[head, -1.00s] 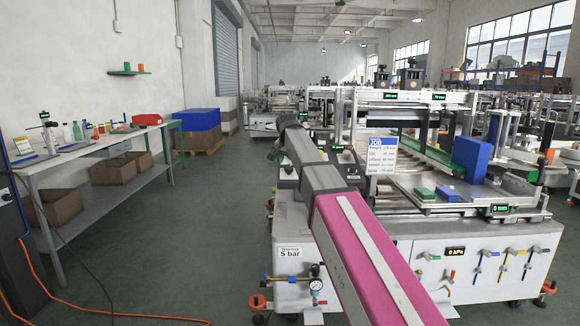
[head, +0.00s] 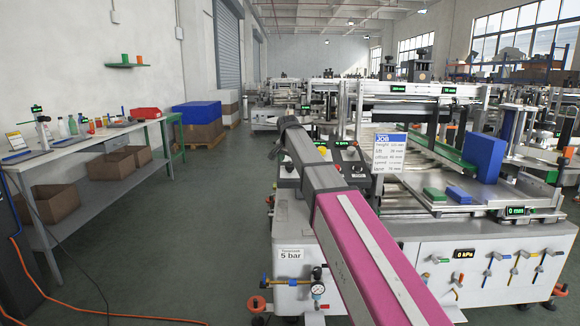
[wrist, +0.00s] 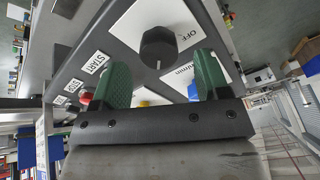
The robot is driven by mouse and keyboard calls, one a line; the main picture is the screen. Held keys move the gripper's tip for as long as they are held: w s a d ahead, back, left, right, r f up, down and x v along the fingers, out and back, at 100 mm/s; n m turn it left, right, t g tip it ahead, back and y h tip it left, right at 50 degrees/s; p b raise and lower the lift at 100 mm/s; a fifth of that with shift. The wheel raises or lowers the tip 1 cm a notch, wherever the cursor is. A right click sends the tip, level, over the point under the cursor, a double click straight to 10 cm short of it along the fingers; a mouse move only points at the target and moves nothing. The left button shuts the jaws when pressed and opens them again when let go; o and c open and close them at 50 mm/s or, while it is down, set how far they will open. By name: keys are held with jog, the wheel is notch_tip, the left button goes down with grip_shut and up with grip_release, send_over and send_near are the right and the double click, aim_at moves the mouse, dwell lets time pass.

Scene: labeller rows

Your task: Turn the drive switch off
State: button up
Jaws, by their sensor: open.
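The drive switch is a round black knob (wrist: 158,46) on a white plate in the wrist view. Its white pointer line faces down toward my gripper, and the word OFF (wrist: 190,37) is printed to its right. My gripper (wrist: 164,72) has two green fingers, spread apart and empty. The knob appears just beyond the gap between the fingertips; I cannot tell how far. In the head view, the grey control panel (head: 349,170) is partly visible behind my arm, and my gripper is hidden there.
In the wrist view, a red button (wrist: 86,97) is beside the left finger, near a START label (wrist: 96,62). A job sign (head: 389,152) stands on the machine beside the panel.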

aim_at(290, 164)
jog(key=shift+x, duration=1.6)
jog(key=c, duration=0.9)
jog(key=shift+c, duration=0.2)
